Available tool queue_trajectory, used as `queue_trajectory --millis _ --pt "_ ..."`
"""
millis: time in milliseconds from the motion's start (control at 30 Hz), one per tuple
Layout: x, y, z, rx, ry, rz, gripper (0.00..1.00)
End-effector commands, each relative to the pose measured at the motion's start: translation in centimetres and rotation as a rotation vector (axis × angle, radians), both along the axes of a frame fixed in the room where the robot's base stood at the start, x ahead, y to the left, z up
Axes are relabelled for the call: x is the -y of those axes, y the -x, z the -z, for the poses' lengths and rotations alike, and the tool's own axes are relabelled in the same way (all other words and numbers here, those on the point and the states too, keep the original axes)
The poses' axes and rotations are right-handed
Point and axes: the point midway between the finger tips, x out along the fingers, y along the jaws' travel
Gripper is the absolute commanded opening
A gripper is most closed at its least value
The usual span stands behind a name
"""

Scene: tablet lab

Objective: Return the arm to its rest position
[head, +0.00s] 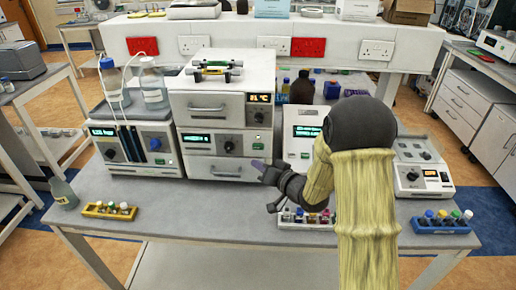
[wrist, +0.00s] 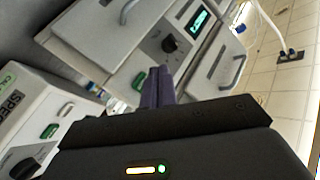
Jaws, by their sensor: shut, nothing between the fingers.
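My gripper (head: 258,165) is in front of the stacked drawer units, above the bench, near the middle of the head view. Its purple-grey fingers are together with nothing between them. In the wrist view the closed fingers (wrist: 156,88) point at the drawer fronts, and the view is tilted. My arm comes in from the lower right of the head view, bent, and hides part of the bench and the instrument behind it.
A rack of vials (head: 305,222) sits under my forearm. A yellow rack (head: 110,210) and a blue rack (head: 441,224) stand near the front edge.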

Motion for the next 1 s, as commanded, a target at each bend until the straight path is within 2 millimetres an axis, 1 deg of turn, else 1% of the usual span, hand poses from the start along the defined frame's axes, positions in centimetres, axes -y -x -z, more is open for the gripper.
queue_trajectory --millis 367,467,533,667,767,867,967,1000 --pt "0.0 0.0 0.0 0.0 0.002 0.001 0.0" --pt "0.4 0.0 -0.1 -0.003 0.026 0.018 0.0" --pt "1.2 0.0 -0.1 -0.012 0.073 0.049 0.0" --pt "3.8 0.3 0.1 -0.054 0.217 0.138 0.0" --pt "6.4 1.4 0.3 -0.114 0.351 0.214 0.0" --pt "9.0 3.1 0.6 -0.189 0.477 0.273 0.0" --pt "11.4 5.5 0.9 -0.281 0.589 0.314 0.0" --pt "12.3 6.7 1.0 -0.323 0.629 0.325 0.0"
